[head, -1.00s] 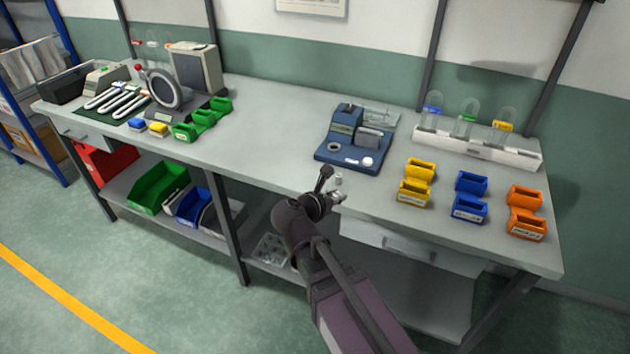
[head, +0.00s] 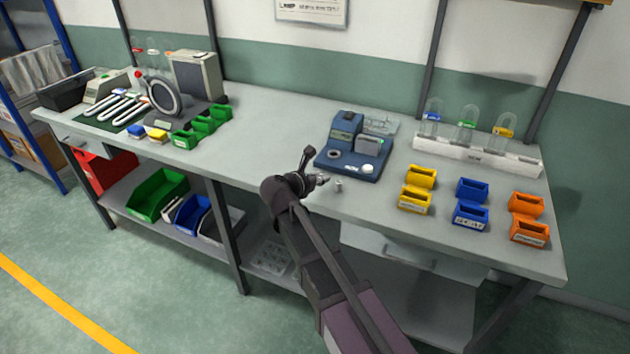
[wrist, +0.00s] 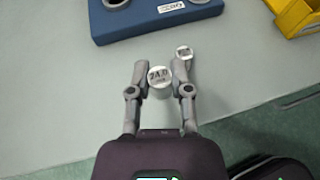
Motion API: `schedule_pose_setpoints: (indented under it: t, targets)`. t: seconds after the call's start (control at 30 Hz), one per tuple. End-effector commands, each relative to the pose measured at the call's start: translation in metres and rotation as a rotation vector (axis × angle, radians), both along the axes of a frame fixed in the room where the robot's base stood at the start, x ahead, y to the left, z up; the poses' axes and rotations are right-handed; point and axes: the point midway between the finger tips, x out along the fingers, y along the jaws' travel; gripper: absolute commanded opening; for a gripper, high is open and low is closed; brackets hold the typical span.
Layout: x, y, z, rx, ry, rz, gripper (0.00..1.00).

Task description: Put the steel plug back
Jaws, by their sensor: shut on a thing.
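My gripper (wrist: 160,72) is shut on a steel plug (wrist: 160,79), a short round cylinder with a marked pale top face that seems to read 24.0. In the head view my gripper (head: 320,179) is over the front part of the bench, left of a second, smaller steel plug (head: 338,186). That smaller plug also shows in the wrist view (wrist: 185,52), just beyond the right fingertip, its marking too small to read. The blue gauge fixture (head: 350,168) stands behind my gripper, with a dark ring (head: 334,154) and a pale round disc (head: 368,168) on its base.
Yellow bins (head: 415,200), blue bins (head: 470,213) and orange bins (head: 529,232) stand to the right. A white rack (head: 478,157) with glass domes is behind them. Green bins (head: 186,139) stand to the left. The bench (head: 265,140) between the green bins and the fixture is clear.

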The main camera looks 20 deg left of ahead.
Motion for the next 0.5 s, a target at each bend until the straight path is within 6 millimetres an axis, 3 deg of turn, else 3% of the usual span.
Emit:
schedule_pose_setpoints:
  t: [0.03, 0.2, 0.5]
  targets:
    - [0.01, 0.008, -0.002, 0.0, 0.0, 0.0, 0.0]
    - [0.022, 0.017, -0.003, 0.0, 0.0, 0.001, 0.0]
    - [0.023, 0.019, -0.003, -0.001, 0.0, 0.001, 0.0]
